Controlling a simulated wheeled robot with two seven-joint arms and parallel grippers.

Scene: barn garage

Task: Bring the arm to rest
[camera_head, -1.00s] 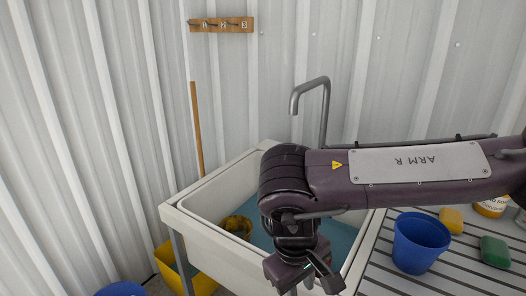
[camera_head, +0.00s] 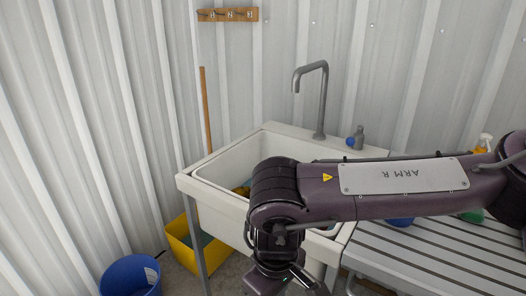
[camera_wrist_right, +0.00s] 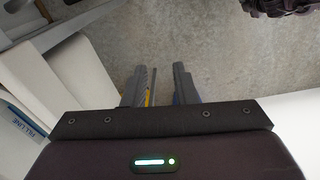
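My right arm (camera_head: 400,180), marked ARM R, reaches in from the right across the front of the white sink (camera_head: 190,183) and bends down at its elbow. Its gripper is at the bottom edge of the head view, mostly cut off. In the right wrist view the right gripper (camera_wrist_right: 162,85) has its two fingers apart. Nothing is held between them, and concrete floor lies below. My left gripper is not in view.
A grey faucet (camera_head: 322,95) stands behind the sink. A slatted bench (camera_head: 440,250) is on the right, with a blue cup (camera_head: 400,221) mostly hidden by my arm. A yellow bin (camera_head: 190,245) and a blue bucket (camera_head: 130,275) stand on the floor at left.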

